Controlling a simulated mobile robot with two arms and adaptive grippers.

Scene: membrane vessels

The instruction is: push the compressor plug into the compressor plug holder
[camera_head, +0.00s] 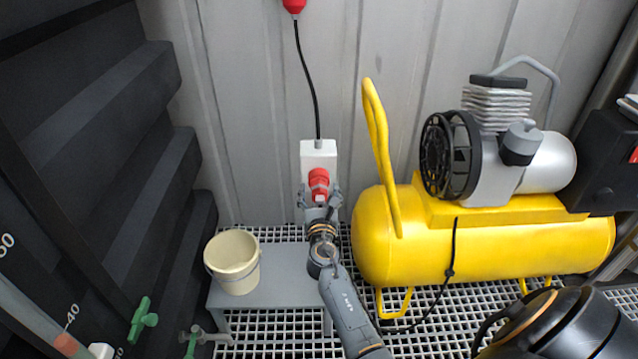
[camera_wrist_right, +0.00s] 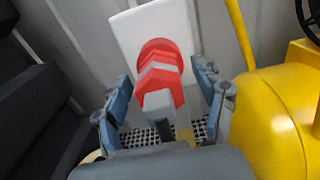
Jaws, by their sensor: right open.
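The compressor plug (camera_head: 318,184) is a red stepped piece with a grey end, and it also shows in the right wrist view (camera_wrist_right: 160,80). It points at the front of the compressor plug holder, a white box (camera_head: 318,152) on the grey wall, also seen in the wrist view (camera_wrist_right: 133,38). How deep the plug sits is hidden. My right gripper (camera_head: 319,198) is open in front of it. In the wrist view its two blue-grey fingers (camera_wrist_right: 163,98) stand either side of the plug, with gaps. My left gripper is not in view.
A yellow compressor (camera_head: 490,250) stands close to the right, its handle (camera_head: 378,150) rising near my arm. A cream bucket (camera_head: 233,265) stands on a low grey bench (camera_head: 285,280) to the left. A black cable runs up from the box to a red connector (camera_head: 294,5).

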